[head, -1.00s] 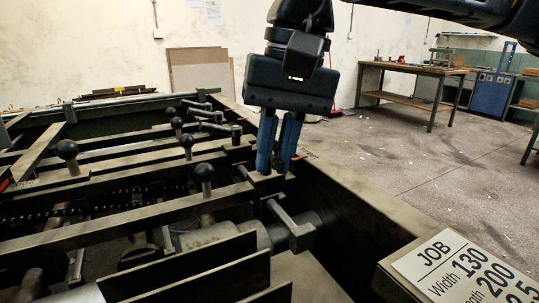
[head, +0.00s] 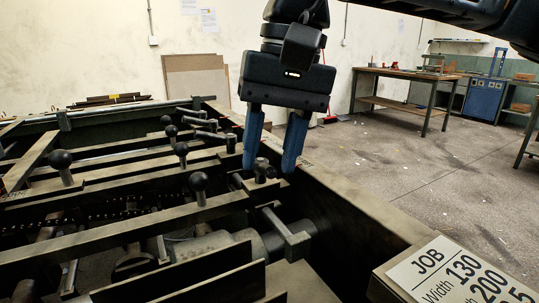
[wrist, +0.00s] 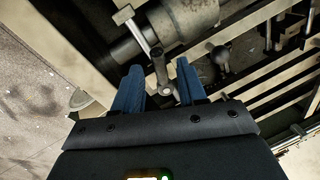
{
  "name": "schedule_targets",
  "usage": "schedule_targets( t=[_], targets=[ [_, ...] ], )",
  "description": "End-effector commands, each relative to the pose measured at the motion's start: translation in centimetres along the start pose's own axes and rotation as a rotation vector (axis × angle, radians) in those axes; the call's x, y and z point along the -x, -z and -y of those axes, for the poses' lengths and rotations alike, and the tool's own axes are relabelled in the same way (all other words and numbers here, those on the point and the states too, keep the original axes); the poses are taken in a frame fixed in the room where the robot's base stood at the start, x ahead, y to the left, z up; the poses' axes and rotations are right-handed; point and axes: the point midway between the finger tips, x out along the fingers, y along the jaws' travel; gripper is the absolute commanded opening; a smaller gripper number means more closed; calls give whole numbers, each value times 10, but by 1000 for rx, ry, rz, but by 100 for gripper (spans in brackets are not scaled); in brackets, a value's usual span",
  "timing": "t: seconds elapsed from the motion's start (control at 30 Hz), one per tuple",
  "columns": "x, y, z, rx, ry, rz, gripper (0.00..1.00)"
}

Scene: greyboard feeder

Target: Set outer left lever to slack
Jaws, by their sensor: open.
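My gripper (head: 272,165) points down over the feeder's right side, its two blue fingers spread apart. A short lever with a dark upright grip (head: 262,170) stands between and below the fingertips in the head view. In the wrist view, a grey lever arm with a round end (wrist: 165,88) lies between the open fingers (wrist: 163,85), and no finger visibly closes on it. Several ball-knob levers stand to the left, including one knob (head: 198,181) and a farther knob (head: 61,159). I cannot tell which lever is the outer left one, and no slack marking is readable.
Metal rails (head: 110,238) cross the feeder bed. A grey crank arm (head: 288,236) sits near the right side wall (head: 345,215). The floor (head: 430,190) beyond is open, with a workbench (head: 405,75) at the back.

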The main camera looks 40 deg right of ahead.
Motion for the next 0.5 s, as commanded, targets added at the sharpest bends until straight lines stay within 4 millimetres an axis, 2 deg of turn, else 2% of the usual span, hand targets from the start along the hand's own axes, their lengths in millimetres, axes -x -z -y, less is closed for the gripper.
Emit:
schedule_targets(
  t=[0.1, 0.3, 0.5],
  targets=[
    [22, 1, 0, -1, 0, -2, 41],
    [51, 0, 0, -1, 0, -2, 41],
    [64, 0, 0, 1, -1, 0, 41]
  ],
)
